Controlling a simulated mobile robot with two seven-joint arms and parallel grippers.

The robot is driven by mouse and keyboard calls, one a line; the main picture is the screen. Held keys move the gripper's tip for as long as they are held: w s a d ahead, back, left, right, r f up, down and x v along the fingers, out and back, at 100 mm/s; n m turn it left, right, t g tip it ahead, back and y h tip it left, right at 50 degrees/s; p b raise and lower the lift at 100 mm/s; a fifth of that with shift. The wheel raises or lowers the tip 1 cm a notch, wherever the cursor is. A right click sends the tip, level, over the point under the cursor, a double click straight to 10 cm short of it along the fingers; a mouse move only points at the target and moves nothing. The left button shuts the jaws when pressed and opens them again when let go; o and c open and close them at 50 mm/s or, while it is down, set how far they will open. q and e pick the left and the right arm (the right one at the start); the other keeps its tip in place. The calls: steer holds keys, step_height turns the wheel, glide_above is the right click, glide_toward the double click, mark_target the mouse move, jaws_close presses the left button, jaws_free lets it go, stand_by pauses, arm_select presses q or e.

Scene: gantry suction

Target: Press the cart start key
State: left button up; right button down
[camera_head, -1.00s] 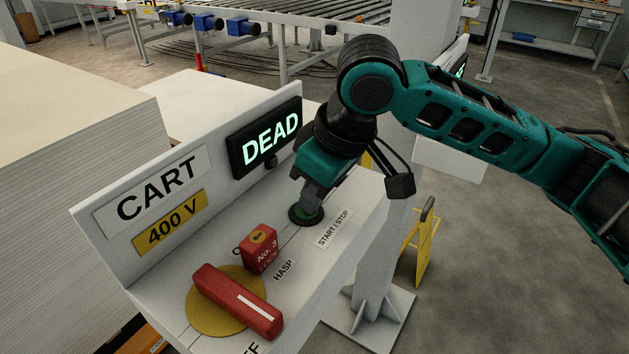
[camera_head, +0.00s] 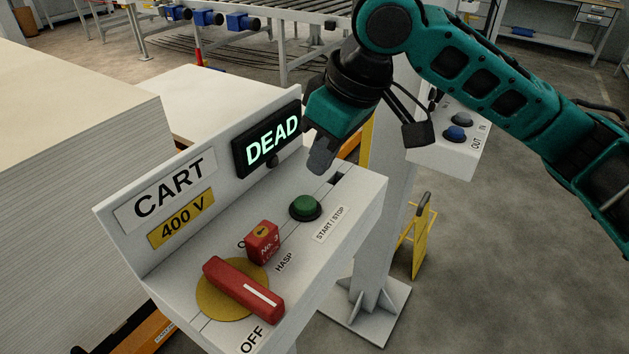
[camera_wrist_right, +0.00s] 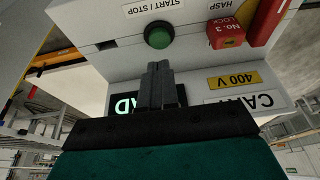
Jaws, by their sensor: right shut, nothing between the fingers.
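The green start/stop key (camera_head: 305,207) sits in a dark ring on the sloping top of the grey cart box (camera_head: 362,197), beside the label "START / STOP" (camera_head: 331,223). It also shows in the right wrist view (camera_wrist_right: 159,35). My right gripper (camera_head: 319,168) is shut and empty, held above and behind the key, apart from it. In the right wrist view its shut fingers (camera_wrist_right: 158,70) point toward the key. The display (camera_head: 268,140) on the back panel reads "DEAD". My left gripper is not in view.
A red rotary handle (camera_head: 243,289) on a yellow disc lies near the "OFF" label. A red No. 3 lock (camera_head: 263,242) stands at the hasp, between handle and key. A stack of pale sheets (camera_head: 80,150) fills the left. A post (camera_head: 378,240) stands right of the box.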

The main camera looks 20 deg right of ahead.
steer(key=v, duration=0.5)
steer(key=shift+w+d+r, duration=0.2)
steer(key=shift+w+r, duration=0.05)
steer(key=shift+r, duration=0.15)
steer(key=shift+s, duration=0.1)
stand_by(1.0)
